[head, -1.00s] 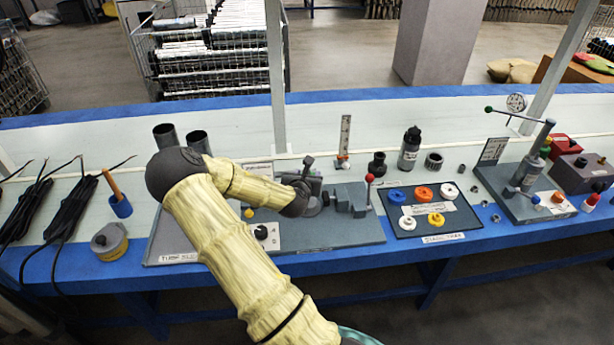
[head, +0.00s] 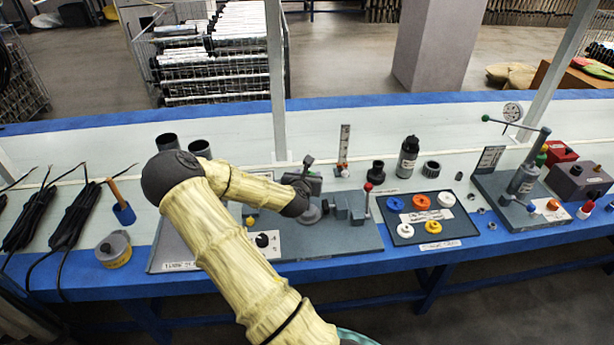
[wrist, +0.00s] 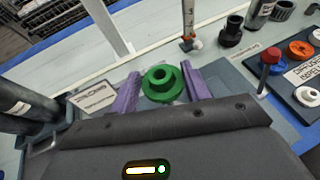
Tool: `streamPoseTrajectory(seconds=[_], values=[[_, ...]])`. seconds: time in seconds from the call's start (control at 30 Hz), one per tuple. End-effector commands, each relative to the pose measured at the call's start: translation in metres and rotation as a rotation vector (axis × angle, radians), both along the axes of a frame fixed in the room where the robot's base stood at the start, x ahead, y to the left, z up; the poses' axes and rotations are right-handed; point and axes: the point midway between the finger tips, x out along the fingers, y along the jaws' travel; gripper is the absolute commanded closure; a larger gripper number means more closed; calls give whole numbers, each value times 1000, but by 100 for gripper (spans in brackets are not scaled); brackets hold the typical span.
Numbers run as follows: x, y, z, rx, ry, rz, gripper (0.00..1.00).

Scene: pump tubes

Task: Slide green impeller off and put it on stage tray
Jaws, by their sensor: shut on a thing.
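The green impeller (wrist: 162,84) is a round stepped piece with a centre hole. It sits between the purple fingers of my gripper (wrist: 160,76) in the wrist view, and they are shut on it. I cannot tell whether a shaft still runs in its hole. In the head view my arm hides the impeller and fingers, near the grey fixture (head: 360,240). The stage tray (head: 462,229) is a dark flat plate to the right of the fixture, holding several blue, orange, white and yellow rings. It partly shows at the right of the wrist view (wrist: 285,82).
A red-knobbed lever (head: 368,187) stands between fixture and tray. A black bottle (head: 407,158) and a dark fitting (head: 377,170) stand behind the tray. A gauge press (head: 522,182) is to the right. Two dark tubes (head: 167,142) stand upright behind my arm.

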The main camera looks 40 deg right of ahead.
Motion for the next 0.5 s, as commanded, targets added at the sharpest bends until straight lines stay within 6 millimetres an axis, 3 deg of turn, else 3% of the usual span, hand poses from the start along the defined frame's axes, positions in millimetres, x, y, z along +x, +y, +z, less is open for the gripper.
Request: streamPoseTrajectory(seconds=[0.5], values=[[0, 0, 23, -1, 0, -1, 86]])
